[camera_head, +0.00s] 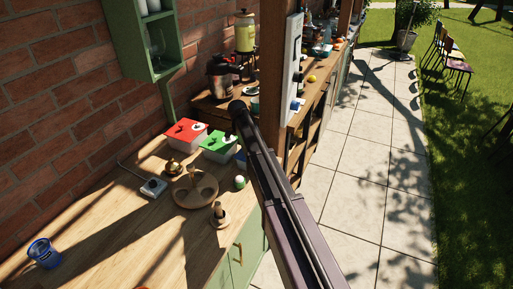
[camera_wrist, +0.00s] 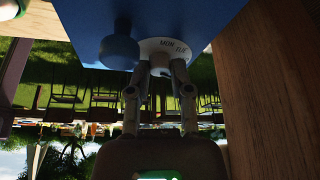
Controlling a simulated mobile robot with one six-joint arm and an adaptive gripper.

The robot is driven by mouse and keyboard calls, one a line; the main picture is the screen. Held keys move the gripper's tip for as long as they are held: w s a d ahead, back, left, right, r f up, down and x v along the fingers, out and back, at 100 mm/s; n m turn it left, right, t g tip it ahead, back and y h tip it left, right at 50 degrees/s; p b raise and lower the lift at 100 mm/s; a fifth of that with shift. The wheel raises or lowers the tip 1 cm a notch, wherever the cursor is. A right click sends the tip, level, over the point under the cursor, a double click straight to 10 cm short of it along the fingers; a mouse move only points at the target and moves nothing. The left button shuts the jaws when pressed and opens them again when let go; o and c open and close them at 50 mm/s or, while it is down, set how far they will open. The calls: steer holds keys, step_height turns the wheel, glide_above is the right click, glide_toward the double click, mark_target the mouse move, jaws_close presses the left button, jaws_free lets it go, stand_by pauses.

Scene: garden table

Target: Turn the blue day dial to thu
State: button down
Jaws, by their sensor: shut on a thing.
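The blue day dial (camera_wrist: 163,46) is at the top of the wrist view. Its white ring shows the letters MON and TUE; the other days and any pointer are hidden or out of frame. My gripper (camera_wrist: 159,67) reaches up to the dial from below in that view, with its two fingers shut on the dial's grip. The gripped part is mostly hidden behind the fingertips. The dial sits on a blue panel (camera_wrist: 205,20), and a rounded blue knob (camera_wrist: 121,47) sticks out just left of it. In the head view my gripper and the dial face cannot be made out.
A pale panel (camera_head: 292,55) hangs on the wooden post (camera_head: 271,75) close behind my arm. The counter holds red (camera_head: 186,134) and green (camera_head: 218,146) lidded boxes, a round wooden tray (camera_head: 183,200) and a blue cup (camera_head: 43,253). The paved path (camera_head: 350,140) is clear.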

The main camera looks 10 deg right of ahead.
stand_by(0.5)
steer(key=c, duration=0.5)
jaws_free()
steer(key=shift+n, duration=0.3)
